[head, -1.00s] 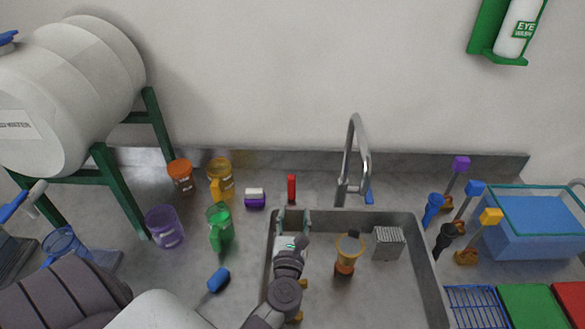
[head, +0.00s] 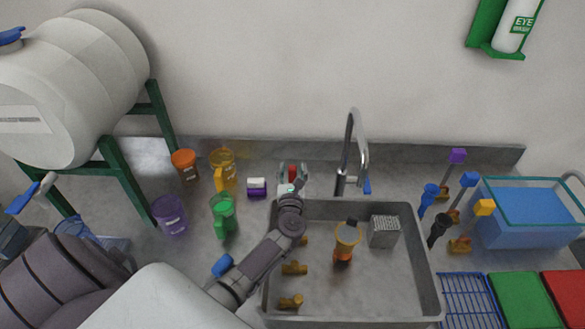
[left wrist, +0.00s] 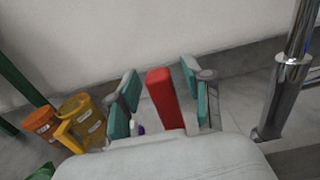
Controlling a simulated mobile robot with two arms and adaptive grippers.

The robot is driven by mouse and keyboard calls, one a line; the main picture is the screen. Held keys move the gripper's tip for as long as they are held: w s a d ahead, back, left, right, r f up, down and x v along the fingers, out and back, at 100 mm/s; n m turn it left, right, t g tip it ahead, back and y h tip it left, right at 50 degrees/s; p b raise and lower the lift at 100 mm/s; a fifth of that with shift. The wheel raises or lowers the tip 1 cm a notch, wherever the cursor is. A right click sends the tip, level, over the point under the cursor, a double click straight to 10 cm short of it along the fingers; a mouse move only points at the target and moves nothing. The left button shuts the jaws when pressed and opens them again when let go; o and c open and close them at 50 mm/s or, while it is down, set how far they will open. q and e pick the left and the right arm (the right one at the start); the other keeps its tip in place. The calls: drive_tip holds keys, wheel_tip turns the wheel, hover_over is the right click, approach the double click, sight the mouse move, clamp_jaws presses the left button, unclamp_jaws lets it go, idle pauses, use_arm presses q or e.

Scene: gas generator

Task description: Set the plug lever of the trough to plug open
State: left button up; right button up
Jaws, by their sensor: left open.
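The red plug lever (head: 292,170) stands upright behind the back left corner of the grey trough (head: 432,270). My left gripper (head: 292,178) reaches over the trough's left side to the lever. In the left wrist view the red lever (left wrist: 163,98) stands between the two teal-padded fingers of my left gripper (left wrist: 162,85), which are open. A gap shows on each side of the lever. The lever's base is hidden behind my gripper. My right gripper is not in view.
The chrome faucet (head: 352,150) stands close to the right of the lever. A purple and white block (head: 257,187), a green cup (head: 222,215) and a yellow pitcher (head: 222,170) stand to the left. An orange-topped holder (head: 344,248) and a metal block (head: 384,232) sit in the trough.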

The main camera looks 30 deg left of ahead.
use_arm(q)
drive_tip(key=shift+w+a, duration=0.1)
clamp_jaws()
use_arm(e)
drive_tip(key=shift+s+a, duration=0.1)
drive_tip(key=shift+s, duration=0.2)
